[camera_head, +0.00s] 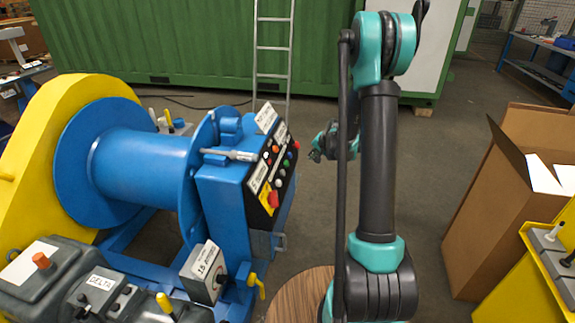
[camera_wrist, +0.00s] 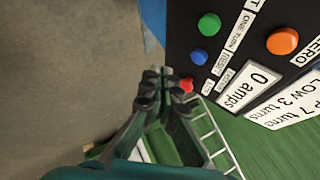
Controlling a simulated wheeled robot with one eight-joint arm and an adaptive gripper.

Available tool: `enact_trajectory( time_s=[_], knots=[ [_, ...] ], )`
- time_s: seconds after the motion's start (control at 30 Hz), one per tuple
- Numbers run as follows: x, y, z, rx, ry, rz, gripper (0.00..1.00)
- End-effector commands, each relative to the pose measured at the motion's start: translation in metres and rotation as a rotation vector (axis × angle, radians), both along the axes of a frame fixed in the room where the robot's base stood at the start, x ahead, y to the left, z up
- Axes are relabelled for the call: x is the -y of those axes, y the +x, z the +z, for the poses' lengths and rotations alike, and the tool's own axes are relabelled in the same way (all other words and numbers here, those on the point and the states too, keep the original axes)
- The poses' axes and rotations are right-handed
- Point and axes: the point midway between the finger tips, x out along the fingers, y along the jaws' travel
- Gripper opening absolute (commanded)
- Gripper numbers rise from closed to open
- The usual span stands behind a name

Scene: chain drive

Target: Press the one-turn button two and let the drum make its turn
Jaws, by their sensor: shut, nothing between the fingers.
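The blue drum (camera_head: 140,166) lies between round flanges beside a yellow housing. The black control panel (camera_head: 272,165) on the blue cabinet has several coloured buttons. In the wrist view a green button (camera_wrist: 209,24) lies beside the label "ONE TURN" (camera_wrist: 241,28). A blue button (camera_wrist: 199,56), a red button (camera_wrist: 187,84) and an orange button (camera_wrist: 282,41) also show. I cannot read a "two" on any label. My gripper (camera_wrist: 160,74) is shut and empty, its tips close to the red button in the picture; contact cannot be told. In the head view my gripper (camera_head: 316,155) is right of the panel.
The panel's cards read "0 amps" (camera_wrist: 248,88) and "LOW 3 turns" (camera_wrist: 290,105). A red knob (camera_head: 273,198) on a yellow plate sits low on the panel. A ladder (camera_head: 272,45) leans on the green container (camera_head: 180,45). A cardboard box (camera_head: 500,205) stands at right.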

Motion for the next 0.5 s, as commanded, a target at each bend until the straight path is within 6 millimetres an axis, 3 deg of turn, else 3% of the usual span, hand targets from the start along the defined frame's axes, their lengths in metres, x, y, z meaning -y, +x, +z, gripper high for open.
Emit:
enact_trajectory(
  time_s=[0.5],
  knots=[
    [-0.053, 0.017, -0.027, 0.001, -0.001, 0.003, 0.0]
  ],
)
